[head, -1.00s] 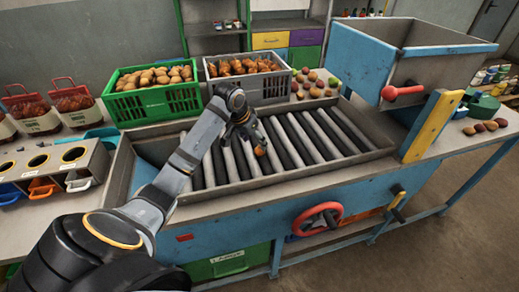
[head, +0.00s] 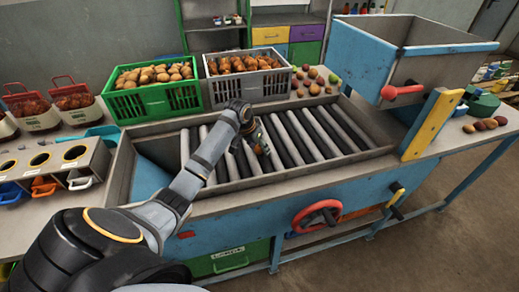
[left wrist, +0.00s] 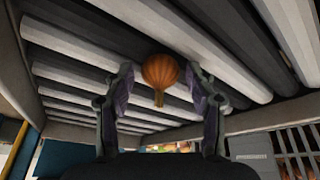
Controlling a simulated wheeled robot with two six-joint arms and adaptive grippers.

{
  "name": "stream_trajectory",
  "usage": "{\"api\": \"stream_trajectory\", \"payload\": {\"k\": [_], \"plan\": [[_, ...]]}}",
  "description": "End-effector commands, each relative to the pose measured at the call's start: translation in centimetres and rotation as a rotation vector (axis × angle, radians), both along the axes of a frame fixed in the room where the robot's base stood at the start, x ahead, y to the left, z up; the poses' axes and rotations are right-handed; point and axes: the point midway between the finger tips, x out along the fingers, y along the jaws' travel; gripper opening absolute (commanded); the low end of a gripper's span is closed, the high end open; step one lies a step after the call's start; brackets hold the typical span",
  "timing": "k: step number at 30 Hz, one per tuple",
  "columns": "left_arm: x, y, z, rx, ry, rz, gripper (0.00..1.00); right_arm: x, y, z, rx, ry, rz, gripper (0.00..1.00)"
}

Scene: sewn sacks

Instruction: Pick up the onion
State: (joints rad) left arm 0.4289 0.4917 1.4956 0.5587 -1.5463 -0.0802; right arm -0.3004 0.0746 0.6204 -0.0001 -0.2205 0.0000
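The onion (left wrist: 160,72) is round and orange-brown with a short stem end, and rests on the grey and black rollers. In the left wrist view it lies between the two fingertips of my left gripper (left wrist: 159,80), with narrow gaps seeming to show on both sides. The gripper is open around it. In the head view my left gripper (head: 261,147) is low over the middle of the roller table (head: 310,138) and mostly hides the onion. My right gripper is not in view.
A green crate (head: 155,100) and a grey crate (head: 248,91) of onions or potatoes stand behind the rollers. Loose vegetables lie right of the grey crate. A blue hopper (head: 362,62) stands at the right. The rollers on the right are clear.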

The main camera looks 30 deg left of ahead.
Motion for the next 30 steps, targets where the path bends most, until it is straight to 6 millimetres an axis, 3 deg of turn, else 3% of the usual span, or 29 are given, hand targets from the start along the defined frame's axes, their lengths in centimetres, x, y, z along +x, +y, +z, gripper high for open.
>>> {"api": "stream_trajectory", "payload": {"k": [1,8,17,24,30], "plan": [[0.0,0.0,0.0,0.000,0.000,0.000,0.44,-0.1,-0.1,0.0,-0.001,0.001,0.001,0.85],[0.0,0.0,0.0,0.000,0.000,0.000,0.14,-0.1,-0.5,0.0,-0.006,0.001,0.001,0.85],[0.1,0.1,1.0,0.002,-0.004,0.000,0.14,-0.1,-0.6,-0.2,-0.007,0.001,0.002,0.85],[0.1,0.1,6.3,0.002,-0.006,0.000,0.14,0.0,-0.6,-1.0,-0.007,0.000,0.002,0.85],[0.1,0.0,9.5,0.000,-0.002,0.000,0.14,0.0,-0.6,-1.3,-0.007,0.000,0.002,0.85]]}}
